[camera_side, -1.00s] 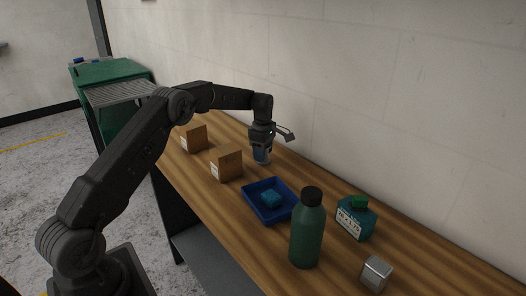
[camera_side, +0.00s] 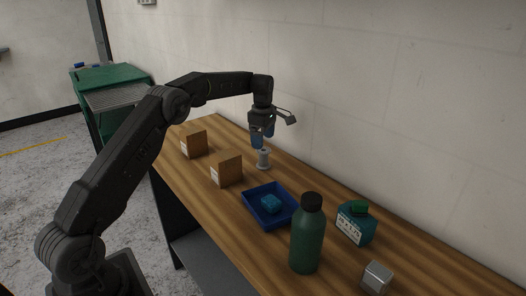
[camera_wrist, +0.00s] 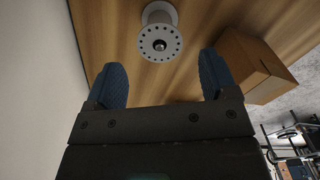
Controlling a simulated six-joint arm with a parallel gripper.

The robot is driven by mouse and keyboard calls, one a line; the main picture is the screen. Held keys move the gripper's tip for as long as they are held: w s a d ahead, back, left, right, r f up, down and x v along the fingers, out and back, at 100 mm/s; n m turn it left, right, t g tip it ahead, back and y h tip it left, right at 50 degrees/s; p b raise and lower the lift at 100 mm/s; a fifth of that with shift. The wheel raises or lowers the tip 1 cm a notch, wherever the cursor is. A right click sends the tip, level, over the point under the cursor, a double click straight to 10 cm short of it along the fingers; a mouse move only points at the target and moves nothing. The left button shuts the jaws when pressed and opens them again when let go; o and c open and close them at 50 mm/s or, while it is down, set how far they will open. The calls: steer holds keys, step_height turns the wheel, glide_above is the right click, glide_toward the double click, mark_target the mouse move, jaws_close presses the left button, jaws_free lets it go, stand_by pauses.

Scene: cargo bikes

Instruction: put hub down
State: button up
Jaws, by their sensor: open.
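The hub (camera_side: 264,159) is a pale grey spool shape standing upright on the wooden bench, behind the blue tray. In the wrist view the hub (camera_wrist: 160,38) shows its round flange with a ring of small holes and a dark axle end. My gripper (camera_side: 263,140) is above the hub, apart from it. Its two blue fingers are spread and empty. In the wrist view my gripper (camera_wrist: 163,80) shows the open fingers, with the hub beyond their tips and nothing between them.
Two cardboard boxes (camera_side: 227,169) (camera_side: 194,143) stand left of the hub. A blue tray (camera_side: 252,205) holds a small teal block (camera_side: 271,203). A green bottle (camera_side: 307,237), a teal container (camera_side: 354,228) and a metal cube (camera_side: 377,277) stand to the right. The wall (camera_side: 400,110) is close behind.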

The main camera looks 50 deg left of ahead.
step_height(320, 180, up, 5)
steer(key=shift+f, duration=0.15)
steer(key=s+d+r+m+t, duration=0.3)
steer(key=s+d+r+m, duration=0.95)
steer(key=s+d, duration=0.3)
steer(key=s+d+f+m+t, duration=0.1)
steer(key=s+d+f+m, duration=0.1)
steer(key=s, duration=0.5)
steer(key=s+d+f+m, duration=0.2)
steer(key=s+m, duration=0.3)
steer(key=s, duration=0.2)
steer(key=s+d+f+m+t, duration=0.1)
steer(key=s+d+f+m, duration=0.1)
steer(key=s, duration=0.5)
steer(key=shift+d+f+m+t, duration=0.2)
steer(key=shift+d+m+t, duration=0.1)
steer(key=shift+m, duration=0.55)
